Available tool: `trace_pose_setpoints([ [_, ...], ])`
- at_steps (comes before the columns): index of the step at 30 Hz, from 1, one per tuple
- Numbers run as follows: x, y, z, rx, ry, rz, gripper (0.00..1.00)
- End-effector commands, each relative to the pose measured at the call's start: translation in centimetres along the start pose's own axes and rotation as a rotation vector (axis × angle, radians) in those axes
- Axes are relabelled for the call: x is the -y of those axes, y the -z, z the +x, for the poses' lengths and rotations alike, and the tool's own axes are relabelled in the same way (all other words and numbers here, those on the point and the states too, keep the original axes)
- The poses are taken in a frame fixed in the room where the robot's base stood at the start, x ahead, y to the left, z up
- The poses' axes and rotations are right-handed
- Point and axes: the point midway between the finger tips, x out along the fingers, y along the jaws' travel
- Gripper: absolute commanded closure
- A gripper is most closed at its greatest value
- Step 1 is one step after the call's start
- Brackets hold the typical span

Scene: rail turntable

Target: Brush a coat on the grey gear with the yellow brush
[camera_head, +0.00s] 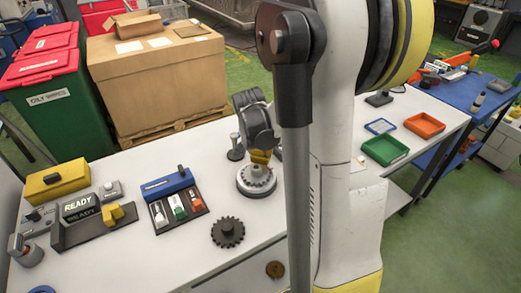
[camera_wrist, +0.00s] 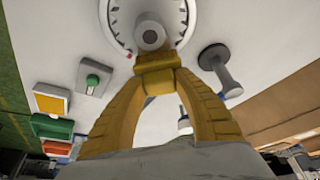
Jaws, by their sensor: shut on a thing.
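The grey gear (camera_head: 256,182) lies flat on a round pale turntable (camera_head: 258,193) on the white bench. In the wrist view the toothed disc and its grey hub (camera_wrist: 150,37) show at the top, partly cut off by the frame. My gripper (camera_head: 260,155) is right above the gear, its yellow fingers (camera_wrist: 157,75) closed together. A small yellow block, seemingly the yellow brush (camera_wrist: 157,62), is between the fingertips, beside the hub in the wrist view. I cannot tell whether it touches the gear. The brush's bristles are hidden.
A dark gear (camera_head: 228,232) lies loose on the bench in front. A black tray (camera_head: 160,222) of small bottles and a READY console (camera_head: 80,218) stand left. A grey post (camera_head: 236,150) stands close behind the turntable. Green (camera_head: 385,150) and orange (camera_head: 424,125) trays are right.

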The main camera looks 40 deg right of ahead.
Motion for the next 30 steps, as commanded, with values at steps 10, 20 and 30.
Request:
trace_pose_setpoints([
  [10,0.0,-0.1,0.2,0.0,0.0,0.0,1.0],
  [20,0.0,-0.3,0.7,0.0,0.0,0.0,1.0],
  [30,0.0,-0.5,1.2,0.0,0.0,0.0,1.0],
])
